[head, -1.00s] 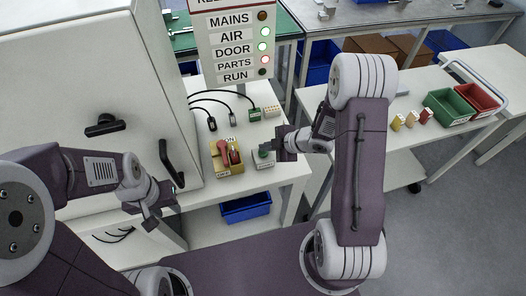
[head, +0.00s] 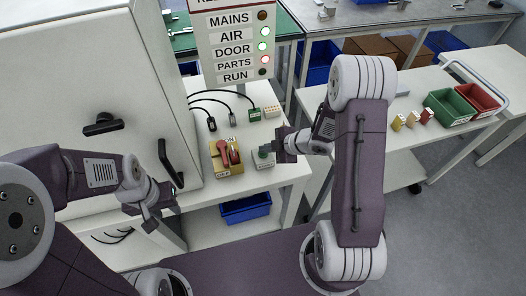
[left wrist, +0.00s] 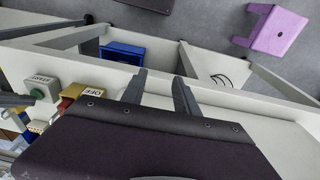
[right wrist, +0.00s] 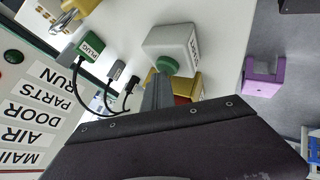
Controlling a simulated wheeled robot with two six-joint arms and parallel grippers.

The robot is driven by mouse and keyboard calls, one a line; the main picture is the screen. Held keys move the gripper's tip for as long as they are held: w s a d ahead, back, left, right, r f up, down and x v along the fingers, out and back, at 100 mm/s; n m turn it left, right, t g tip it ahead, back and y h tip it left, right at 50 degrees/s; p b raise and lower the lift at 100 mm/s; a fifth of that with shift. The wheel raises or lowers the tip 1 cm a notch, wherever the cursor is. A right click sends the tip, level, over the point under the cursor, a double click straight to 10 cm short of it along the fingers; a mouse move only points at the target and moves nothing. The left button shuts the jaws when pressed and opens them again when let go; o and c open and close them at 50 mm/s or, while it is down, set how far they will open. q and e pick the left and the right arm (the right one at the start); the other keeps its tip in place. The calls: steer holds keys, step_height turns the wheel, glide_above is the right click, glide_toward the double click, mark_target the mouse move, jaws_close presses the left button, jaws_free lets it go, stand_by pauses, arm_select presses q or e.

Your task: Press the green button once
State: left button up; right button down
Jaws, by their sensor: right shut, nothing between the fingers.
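The green button (right wrist: 168,66) sits on a pale grey box labelled START (right wrist: 176,42), in the right wrist view. In the head view the green button (head: 264,149) and its box (head: 264,160) are on the white bench, right of a yellow switch box. The box also shows at the left edge of the left wrist view (left wrist: 42,87). My right gripper (head: 275,150) is shut and empty, its tips close beside the button; I cannot tell whether they touch it. It also shows in the right wrist view (right wrist: 158,82). My left gripper (left wrist: 160,82) is open and empty, away from the button.
A yellow box with a red lever (head: 228,157) stands left of the START box. Cables and a green plug (head: 254,114) lie behind. The sign board (head: 236,45) has AIR and DOOR lit green, PARTS red, RUN dark. A cabinet (head: 70,90) is at left.

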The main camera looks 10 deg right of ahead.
mark_target(265, 154)
steer(key=shift+r+p, duration=0.85)
steer(key=shift+r, duration=0.05)
step_height(265, 154, up, 5)
steer(key=p, duration=0.5)
stand_by(0.4)
